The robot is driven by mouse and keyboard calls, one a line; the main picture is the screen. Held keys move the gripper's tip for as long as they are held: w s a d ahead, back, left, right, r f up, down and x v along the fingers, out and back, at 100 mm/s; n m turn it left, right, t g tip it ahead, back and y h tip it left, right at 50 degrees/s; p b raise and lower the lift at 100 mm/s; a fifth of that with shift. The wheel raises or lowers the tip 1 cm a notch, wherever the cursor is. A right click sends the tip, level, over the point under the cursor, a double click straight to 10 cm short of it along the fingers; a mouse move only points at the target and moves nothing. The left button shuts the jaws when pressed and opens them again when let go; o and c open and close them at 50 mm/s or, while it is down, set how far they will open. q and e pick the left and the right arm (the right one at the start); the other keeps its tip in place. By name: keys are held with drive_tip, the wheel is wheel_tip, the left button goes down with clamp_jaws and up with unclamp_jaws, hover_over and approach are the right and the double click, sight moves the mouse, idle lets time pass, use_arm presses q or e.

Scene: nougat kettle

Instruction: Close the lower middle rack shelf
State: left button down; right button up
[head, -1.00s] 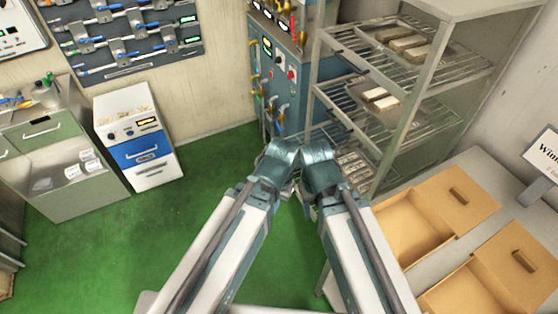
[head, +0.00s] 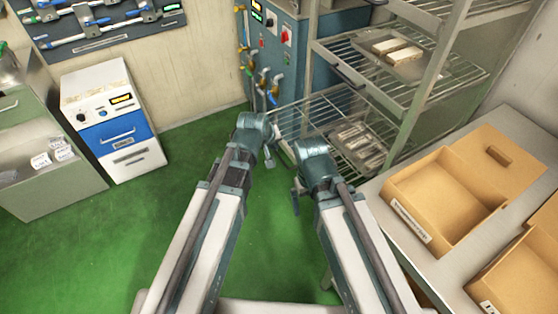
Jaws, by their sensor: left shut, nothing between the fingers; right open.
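The grey metal rack (head: 408,120) stands at the right with wire shelves. A low wire shelf (head: 300,112) sticks out past the rack's front post towards the left, and appears pulled out. A tray of pale bars (head: 358,142) lies on it. My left gripper (head: 269,158) is shut and empty, close to the shelf's front edge; I cannot tell whether it touches. My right gripper (head: 296,202) is open and empty, below and to the right of the left one, near the rack's lower front. My arms hide part of the floor and the shelf's near corner.
A higher wire shelf (head: 345,52) holds a tray of bars (head: 400,50). A blue machine with valves (head: 284,55) stands behind the rack. A table with open cardboard boxes (head: 440,205) is close on the right. Green floor (head: 110,245) is free on the left.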

use_arm(q)
drive_tip(key=w+f+b, duration=0.1)
drive_tip(key=w+n+t, duration=0.1)
drive_tip(key=shift+w+a+f+b, duration=0.35)
drive_tip(key=shift+a+f, duration=0.05)
use_arm(e)
wheel_tip(320, 180, down, 3)
drive_tip(key=shift+f, duration=0.1)
use_arm(q)
drive_tip(key=shift+f, duration=0.1)
drive_tip(key=b+x, duration=0.8)
drive_tip(key=x, duration=0.2)
use_arm(e)
wheel_tip(320, 180, down, 8)
use_arm(q)
drive_tip(key=shift+d, duration=0.15)
